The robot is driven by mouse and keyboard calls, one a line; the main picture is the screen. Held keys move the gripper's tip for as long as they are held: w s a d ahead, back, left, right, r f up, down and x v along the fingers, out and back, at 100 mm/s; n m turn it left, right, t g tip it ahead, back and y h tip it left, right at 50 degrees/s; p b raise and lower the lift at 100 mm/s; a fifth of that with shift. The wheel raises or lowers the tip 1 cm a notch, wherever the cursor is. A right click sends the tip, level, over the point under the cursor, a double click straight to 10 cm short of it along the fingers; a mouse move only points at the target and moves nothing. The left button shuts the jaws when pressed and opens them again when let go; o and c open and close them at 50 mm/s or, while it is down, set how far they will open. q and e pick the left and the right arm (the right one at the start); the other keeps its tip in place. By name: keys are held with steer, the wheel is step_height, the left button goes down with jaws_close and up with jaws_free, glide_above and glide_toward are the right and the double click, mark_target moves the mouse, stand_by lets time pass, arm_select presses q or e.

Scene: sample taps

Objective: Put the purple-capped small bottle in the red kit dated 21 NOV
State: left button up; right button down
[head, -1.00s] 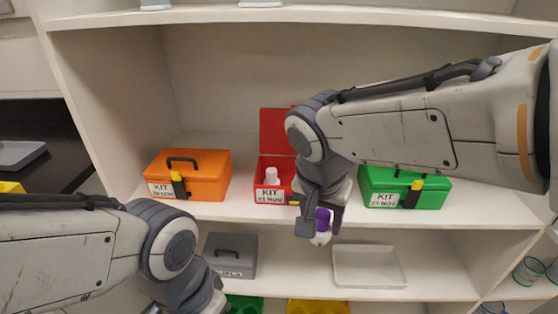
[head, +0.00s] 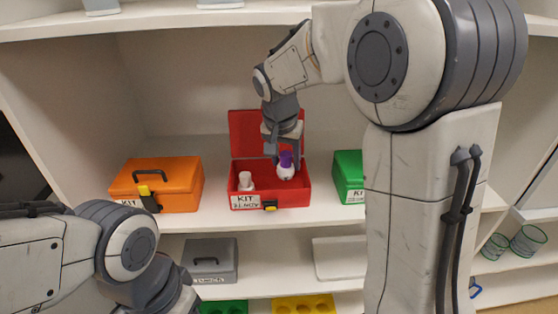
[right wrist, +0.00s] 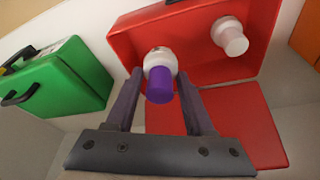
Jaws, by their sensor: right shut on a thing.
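The purple-capped small bottle (head: 286,172) has a white body and hangs between the fingers of my right gripper (head: 285,160). The open red kit (head: 291,195) stands on the shelf, lid raised at the back. The right wrist view shows the fingers around the purple cap (right wrist: 160,86), with the red box (right wrist: 192,62) beyond. My left arm shows at lower left; its fingers are out of view.
A white bottle (head: 245,182) stands in the left part of the red kit. A closed orange kit (head: 178,185) is to the left, a green kit (head: 349,170) to the right, partly behind my right arm. A grey box (head: 211,258) sits on the shelf below.

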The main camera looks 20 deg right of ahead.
mark_target(284, 168)
steer(key=shift+w+d, duration=0.15)
steer(key=shift+w, duration=0.4)
steer(key=shift+s+a+x, duration=0.1)
steer(key=shift+a+x, duration=0.05)
steer(key=shift+x, duration=0.7)
steer(key=shift+s+a+x, duration=0.15)
steer(key=shift+x, duration=0.7)
steer(key=shift+f, duration=0.1)
steer(key=shift+f, duration=0.1)
steer(key=shift+f+b, duration=0.5)
steer(key=shift+b, duration=0.05)
steer(key=shift+c, duration=1.4)
jaws_free()
